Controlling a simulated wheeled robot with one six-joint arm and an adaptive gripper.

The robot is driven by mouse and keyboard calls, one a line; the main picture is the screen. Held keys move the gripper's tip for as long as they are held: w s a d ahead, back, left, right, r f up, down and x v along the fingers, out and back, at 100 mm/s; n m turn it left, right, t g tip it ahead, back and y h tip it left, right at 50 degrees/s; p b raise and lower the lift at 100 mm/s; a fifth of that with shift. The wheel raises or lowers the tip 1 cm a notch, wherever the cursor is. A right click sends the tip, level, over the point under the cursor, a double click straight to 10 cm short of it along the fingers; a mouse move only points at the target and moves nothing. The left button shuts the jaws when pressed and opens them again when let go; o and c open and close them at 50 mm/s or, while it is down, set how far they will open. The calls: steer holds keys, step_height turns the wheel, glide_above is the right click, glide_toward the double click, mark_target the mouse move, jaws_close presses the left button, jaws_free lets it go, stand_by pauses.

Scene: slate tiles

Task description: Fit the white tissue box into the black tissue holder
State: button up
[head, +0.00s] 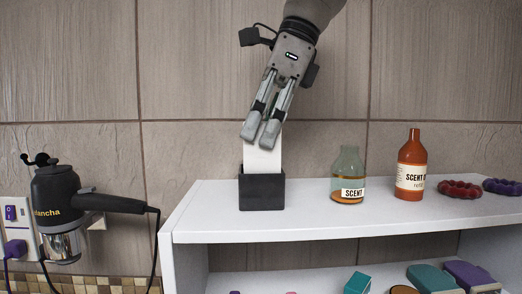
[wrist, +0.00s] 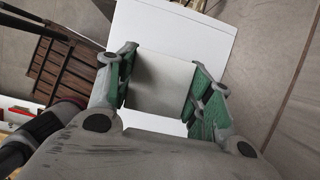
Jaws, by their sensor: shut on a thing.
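The white tissue box (head: 263,158) stands upright under my gripper (head: 260,138) in the head view. My gripper is shut on its upper part, with fingers pointing down and slightly left. The black tissue holder (head: 262,192) stands on the white shelf near its left end. The holder's front wall hides the lower end of the box, so I cannot see how deep it sits or whether it is inside or just behind. In the wrist view the box (wrist: 160,88) is a pale panel between the two green-padded fingers. I do not make out the holder there.
Right of the holder on the white shelf (head: 318,222) stand a clear scent bottle (head: 348,178) and an orange one (head: 411,170). Red (head: 460,189) and purple beaded items lie further right. A tiled wall is close behind. A black hair dryer (head: 70,200) hangs at left.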

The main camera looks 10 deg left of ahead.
mark_target(261, 148)
steer(key=shift+f, duration=1.65)
steer(key=shift+f, duration=0.15)
steer(key=o, duration=1)
steer(key=shift+o, duration=0.2)
steer(key=v, duration=1.2)
